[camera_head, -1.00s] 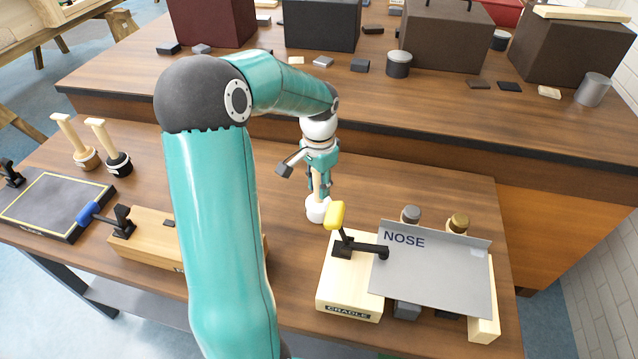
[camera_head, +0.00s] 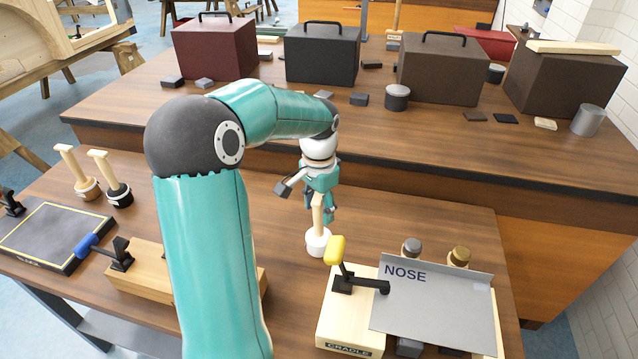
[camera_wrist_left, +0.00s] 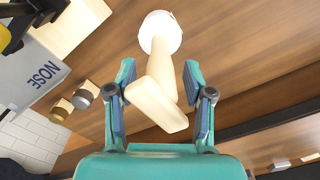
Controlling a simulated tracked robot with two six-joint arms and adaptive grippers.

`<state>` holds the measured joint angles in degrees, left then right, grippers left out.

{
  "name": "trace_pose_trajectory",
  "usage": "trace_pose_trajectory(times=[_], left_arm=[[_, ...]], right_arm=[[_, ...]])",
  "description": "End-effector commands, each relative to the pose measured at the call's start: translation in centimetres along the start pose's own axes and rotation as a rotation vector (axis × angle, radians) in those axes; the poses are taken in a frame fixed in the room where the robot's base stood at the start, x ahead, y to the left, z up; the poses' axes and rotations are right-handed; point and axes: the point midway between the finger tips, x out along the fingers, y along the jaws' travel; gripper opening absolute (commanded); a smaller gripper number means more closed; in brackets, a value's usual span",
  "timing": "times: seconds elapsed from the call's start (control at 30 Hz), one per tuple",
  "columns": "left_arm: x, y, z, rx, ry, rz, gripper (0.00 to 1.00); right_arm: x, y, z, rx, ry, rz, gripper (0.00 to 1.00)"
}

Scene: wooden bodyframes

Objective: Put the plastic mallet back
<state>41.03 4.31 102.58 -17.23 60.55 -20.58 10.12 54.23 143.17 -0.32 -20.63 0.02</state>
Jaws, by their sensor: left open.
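The plastic mallet, with a white head (camera_head: 318,241) and a pale wooden handle, stands head down on the near bench, left of the cradle. In the left wrist view its white head (camera_wrist_left: 160,30) is at the top and its handle points toward the camera. My left gripper (camera_head: 322,208) is above the mallet, at the upper part of the handle. In the left wrist view the left gripper (camera_wrist_left: 161,95) is open, its fingers on either side of the handle with gaps visible. My right gripper is not in view.
Two other mallets, one with a wooden head (camera_head: 88,190) and one black (camera_head: 120,194), stand head down at the left. The cradle (camera_head: 350,318) with its yellow-handled clamp and the NOSE sheet (camera_head: 435,305) is at right. A wooden block (camera_head: 140,283) lies left, partly behind my arm.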

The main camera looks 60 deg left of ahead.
Motion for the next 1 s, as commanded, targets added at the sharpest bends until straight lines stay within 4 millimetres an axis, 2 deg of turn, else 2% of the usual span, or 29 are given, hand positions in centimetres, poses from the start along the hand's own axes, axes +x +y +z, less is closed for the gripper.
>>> trace_pose_trajectory(times=[0.03,0.2,0.4,0.6,1.0], left_arm=[[-1.2,0.0,-0.1,0.0,0.005,-0.002,0.52],[-4.7,0.0,-0.1,0.001,0.005,-0.002,0.52],[-7.5,0.0,-0.1,0.001,0.002,-0.001,0.52],[-8.4,0.0,0.0,0.001,0.0,0.0,0.52],[-8.4,0.0,0.0,0.001,0.0,0.0,0.52]], right_arm=[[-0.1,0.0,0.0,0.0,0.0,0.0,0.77],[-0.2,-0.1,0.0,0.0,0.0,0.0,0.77],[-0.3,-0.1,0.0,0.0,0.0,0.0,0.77],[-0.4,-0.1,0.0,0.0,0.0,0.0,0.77],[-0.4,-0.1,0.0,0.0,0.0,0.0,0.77]])
